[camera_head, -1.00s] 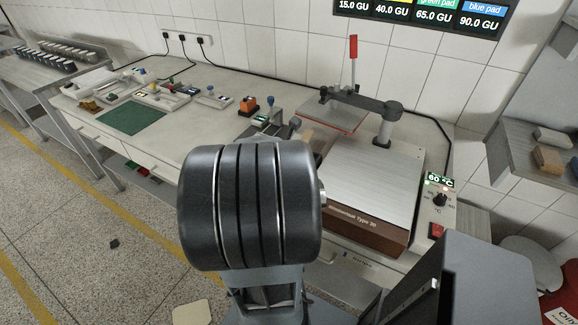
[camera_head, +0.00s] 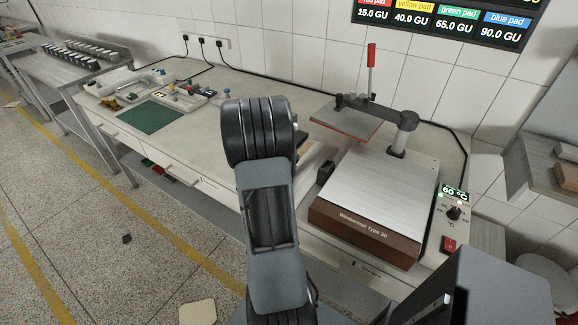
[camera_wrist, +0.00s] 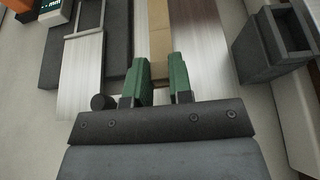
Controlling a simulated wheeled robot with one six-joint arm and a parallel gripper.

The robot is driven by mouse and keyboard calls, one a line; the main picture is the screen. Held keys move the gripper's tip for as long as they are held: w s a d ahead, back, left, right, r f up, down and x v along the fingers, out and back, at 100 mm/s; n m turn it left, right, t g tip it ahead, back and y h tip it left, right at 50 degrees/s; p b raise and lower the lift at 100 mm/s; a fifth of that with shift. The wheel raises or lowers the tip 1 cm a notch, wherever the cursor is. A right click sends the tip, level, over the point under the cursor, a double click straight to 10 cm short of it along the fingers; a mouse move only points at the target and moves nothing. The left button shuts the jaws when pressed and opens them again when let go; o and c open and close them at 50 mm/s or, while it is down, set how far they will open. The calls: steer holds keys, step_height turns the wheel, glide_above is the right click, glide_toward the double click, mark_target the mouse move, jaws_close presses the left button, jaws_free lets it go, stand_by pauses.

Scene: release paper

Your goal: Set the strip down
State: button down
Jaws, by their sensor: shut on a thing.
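In the wrist view my gripper (camera_wrist: 162,72) has two green fingers closed on the near end of a narrow tan strip (camera_wrist: 160,40). The strip runs straight away from me and leaves the top of the picture. It lies over a pale, streaked flat surface (camera_wrist: 199,40); I cannot tell whether it touches it. In the head view my own arm hides the gripper and the strip.
A dark open box (camera_wrist: 272,50) stands right of my gripper; a dark device with a metal channel (camera_wrist: 80,75) lies left. A heated plate (camera_head: 380,193) reading 60 °C stands on the bench, with a red-handled press (camera_head: 371,65) behind. A green mat (camera_head: 151,116) lies left.

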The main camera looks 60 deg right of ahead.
steer(key=shift+w+d+f, duration=0.1)
steer(key=shift+w+f, duration=0.2)
steer(key=shift+f, duration=0.05)
steer(key=shift+w+f, duration=0.15)
steer(key=shift+f, duration=1.55)
steer(key=shift+f, duration=0.2)
steer(key=c, duration=1)
jaws_free()
steer(key=shift+r, duration=0.1)
